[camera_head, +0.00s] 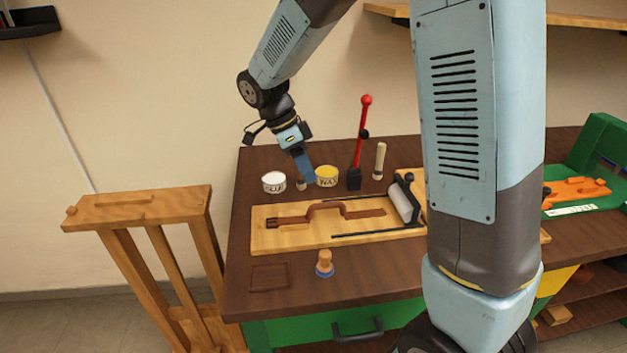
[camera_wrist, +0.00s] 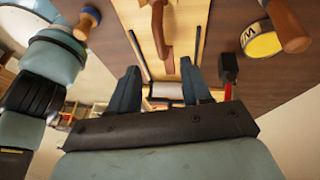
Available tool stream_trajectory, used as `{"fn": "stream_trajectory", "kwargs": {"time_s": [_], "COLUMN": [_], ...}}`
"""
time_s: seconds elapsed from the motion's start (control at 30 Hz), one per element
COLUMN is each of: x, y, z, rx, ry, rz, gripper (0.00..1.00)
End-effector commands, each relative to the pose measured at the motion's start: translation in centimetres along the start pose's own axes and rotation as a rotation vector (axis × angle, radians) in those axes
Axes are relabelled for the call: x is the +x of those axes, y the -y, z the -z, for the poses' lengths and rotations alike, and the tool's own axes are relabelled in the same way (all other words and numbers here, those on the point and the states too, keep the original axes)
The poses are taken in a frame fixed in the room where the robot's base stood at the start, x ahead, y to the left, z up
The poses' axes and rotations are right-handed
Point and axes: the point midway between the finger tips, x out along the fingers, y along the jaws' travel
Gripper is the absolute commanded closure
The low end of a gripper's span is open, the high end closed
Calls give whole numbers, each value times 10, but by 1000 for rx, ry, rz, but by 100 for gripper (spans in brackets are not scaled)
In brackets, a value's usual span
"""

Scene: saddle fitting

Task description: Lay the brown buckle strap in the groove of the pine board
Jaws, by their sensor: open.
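The pine board (camera_head: 290,239) lies flat on the dark bench; its bare wood also shows in the wrist view (camera_wrist: 187,40). The brown buckle strap (camera_head: 325,207) lies along the board, its thicker buckle end at the left and a raised bend near its middle. In the wrist view the strap (camera_wrist: 159,28) runs up between my fingers. A paler brown stretch of groove continues past it. I cannot tell whether the strap is fully seated. My gripper (camera_head: 308,180) is open and empty, behind the board; it also shows in the wrist view (camera_wrist: 160,67).
A white tin (camera_head: 273,181), a yellow wax tin (camera_head: 327,175), a red-handled lever (camera_head: 359,150) and a wooden-handled tool (camera_head: 380,160) stand behind the board. A pale roller (camera_head: 401,203) sits at its right. A blue-based wooden knob (camera_head: 324,263) stands in front. The bench's front left is mostly clear.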

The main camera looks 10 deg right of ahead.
Motion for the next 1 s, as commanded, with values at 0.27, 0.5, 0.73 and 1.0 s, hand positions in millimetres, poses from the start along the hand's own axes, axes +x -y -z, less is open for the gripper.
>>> {"fn": "stream_trajectory", "kwargs": {"time_s": [0.27, 0.5, 0.73, 1.0], "x": [-8, -25, -40, -48], "y": [-2, -28, -67, -117], "z": [5, 47, 95, 139], "rx": [-15, -210, -478, -781], "ry": [9, 93, 154, 136], "rz": [5, 86, 232, 437], "gripper": [52, 52, 52, 52]}}
